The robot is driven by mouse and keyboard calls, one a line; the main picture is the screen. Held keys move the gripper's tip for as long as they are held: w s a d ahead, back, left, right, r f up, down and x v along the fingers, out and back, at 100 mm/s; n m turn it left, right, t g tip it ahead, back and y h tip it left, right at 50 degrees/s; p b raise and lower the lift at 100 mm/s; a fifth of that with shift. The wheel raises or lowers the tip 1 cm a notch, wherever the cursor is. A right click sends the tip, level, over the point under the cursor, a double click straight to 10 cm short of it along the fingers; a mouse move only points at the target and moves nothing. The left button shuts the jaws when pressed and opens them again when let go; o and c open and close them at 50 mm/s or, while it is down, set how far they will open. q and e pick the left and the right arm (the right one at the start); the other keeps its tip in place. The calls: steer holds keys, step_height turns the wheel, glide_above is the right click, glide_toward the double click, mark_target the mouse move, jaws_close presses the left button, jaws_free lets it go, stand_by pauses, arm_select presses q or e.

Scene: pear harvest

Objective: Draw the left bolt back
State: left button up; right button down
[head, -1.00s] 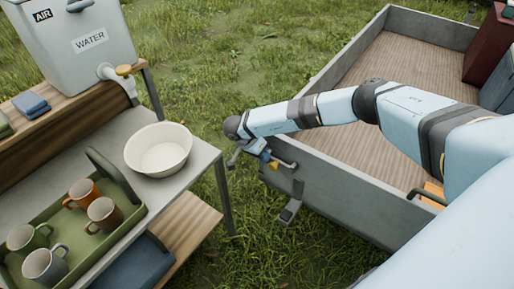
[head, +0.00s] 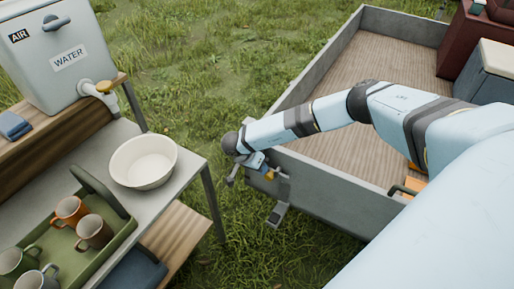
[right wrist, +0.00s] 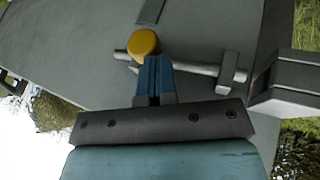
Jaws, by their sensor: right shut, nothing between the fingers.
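The left bolt is a grey rod with a yellow knob, mounted on the outside of the grey cart's end wall near its left corner. In the right wrist view the bolt's rod (right wrist: 195,67) runs across the picture, with the yellow knob (right wrist: 144,42) standing out near its left part. My right gripper (head: 265,170) is at this corner in the head view, beside the knob (head: 270,176). In the wrist view its blue fingers (right wrist: 154,72) are together and empty, their tips close to the rod just below the knob. Contact cannot be told. My left gripper is out of view.
The cart (head: 325,190) has a wooden floor and low grey walls. A grey bracket (head: 277,213) hangs below the bolt. Grass lies between.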

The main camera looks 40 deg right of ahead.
steer(key=shift+s, duration=0.1)
steer(key=p+v, duration=0.4)
steer(key=v, duration=0.6)
stand_by(0.4)
